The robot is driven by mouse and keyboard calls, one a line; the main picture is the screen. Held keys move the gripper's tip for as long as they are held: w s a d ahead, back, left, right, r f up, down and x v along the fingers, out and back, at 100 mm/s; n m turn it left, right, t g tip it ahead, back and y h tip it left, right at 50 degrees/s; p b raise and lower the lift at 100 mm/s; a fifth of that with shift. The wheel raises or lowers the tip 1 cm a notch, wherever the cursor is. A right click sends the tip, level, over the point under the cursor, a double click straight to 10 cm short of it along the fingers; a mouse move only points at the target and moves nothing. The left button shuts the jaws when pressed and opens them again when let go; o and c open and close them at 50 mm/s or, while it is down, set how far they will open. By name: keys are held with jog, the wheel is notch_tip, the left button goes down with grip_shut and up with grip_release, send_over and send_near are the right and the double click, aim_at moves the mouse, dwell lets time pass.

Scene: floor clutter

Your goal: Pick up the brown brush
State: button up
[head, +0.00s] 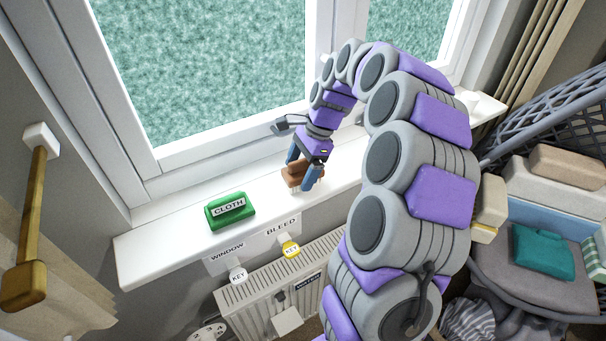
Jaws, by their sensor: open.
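The brown brush (293,174) sits on the white windowsill (160,247), below the window. My gripper (303,178) is over it, pointing down, with its blue fingers on either side of the brush. The fingers hide part of the brush, and I cannot tell whether they touch it. The jaws are open.
A green block labelled CLOTH (230,210) lies on the sill to the left. A dark window handle (290,124) juts out behind my gripper.

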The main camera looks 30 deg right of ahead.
aim_at(299, 160)
jog(key=shift+d, duration=0.1)
jog(key=shift+c, duration=0.3)
jog(key=c, duration=1)
jog(key=shift+r, duration=0.2)
jog(key=shift+c, duration=0.2)
jog(key=shift+r+p, duration=0.4)
jog(key=shift+r, duration=1.4)
jog(key=s+a, duration=0.1)
jog(key=s, duration=0.7)
jog(key=s+a+r+p, duration=0.1)
jog(key=s+a, duration=0.1)
jog(key=s, duration=0.5)
jog(key=shift+s+a, duration=0.25)
jog(key=shift+s, duration=0.1)
jog(key=o, duration=0.6)
jog(key=c, duration=0.4)
